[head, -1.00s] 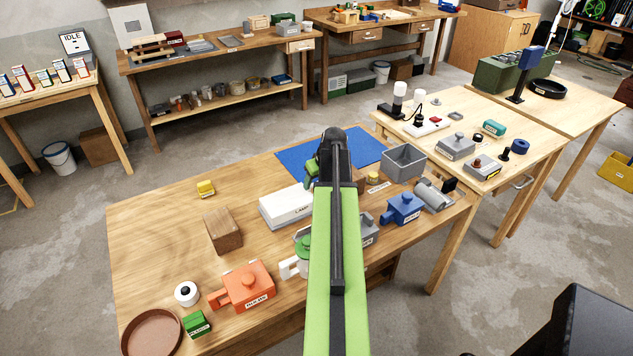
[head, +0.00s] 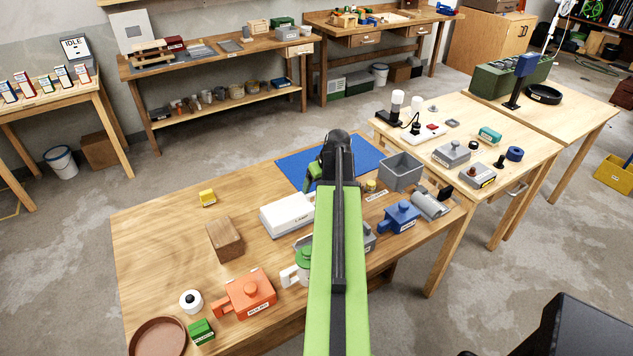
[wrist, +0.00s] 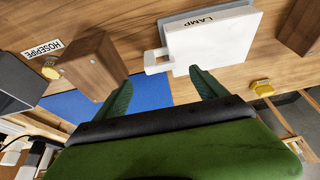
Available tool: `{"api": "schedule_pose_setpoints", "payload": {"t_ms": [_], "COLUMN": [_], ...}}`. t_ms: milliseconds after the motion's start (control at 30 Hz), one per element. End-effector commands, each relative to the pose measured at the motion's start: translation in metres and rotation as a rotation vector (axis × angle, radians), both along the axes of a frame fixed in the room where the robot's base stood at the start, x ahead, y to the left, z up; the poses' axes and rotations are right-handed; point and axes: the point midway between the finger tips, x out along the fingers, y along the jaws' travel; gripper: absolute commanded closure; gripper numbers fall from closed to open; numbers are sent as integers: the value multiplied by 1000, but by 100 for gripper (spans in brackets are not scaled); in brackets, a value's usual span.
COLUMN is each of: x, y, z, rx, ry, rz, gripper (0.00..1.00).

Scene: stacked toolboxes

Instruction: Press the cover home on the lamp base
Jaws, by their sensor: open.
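A white box labelled LAMP (head: 286,212) lies on the front wooden table, just left of my arm. In the wrist view the LAMP box (wrist: 225,45) is close beyond my fingertips, with a small white tab at its near left corner. It has a white top and a greyer side; I cannot tell the cover and base apart or whether there is a gap between them. My gripper (wrist: 163,92) is open and empty, its two green fingers spread beside the box's near edge. In the head view my arm hides most of the gripper.
A wooden block (wrist: 95,65) stands left of my fingers, near a yellow knob and a HOSEPIPE label (wrist: 43,55). A blue mat (head: 290,165) lies at the table's back. A grey bin (head: 402,172), blue container (head: 400,215) and orange box (head: 246,293) are around. The table's left part is fairly clear.

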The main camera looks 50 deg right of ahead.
Motion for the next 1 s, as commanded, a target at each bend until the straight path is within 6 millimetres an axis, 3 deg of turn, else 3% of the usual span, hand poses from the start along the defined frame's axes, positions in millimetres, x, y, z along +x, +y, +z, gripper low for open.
{"api": "schedule_pose_setpoints", "payload": {"t_ms": [33, 400, 533, 1000], "x": [-6, -37, -42, -43], "y": [3, 14, 15, 15], "z": [25, 104, 112, 110], "rx": [0, 0, 0, 0], "ry": [0, -1, -1, 0], "rz": [-1, -1, -1, 0], "gripper": [18, 18, 18, 18]}}
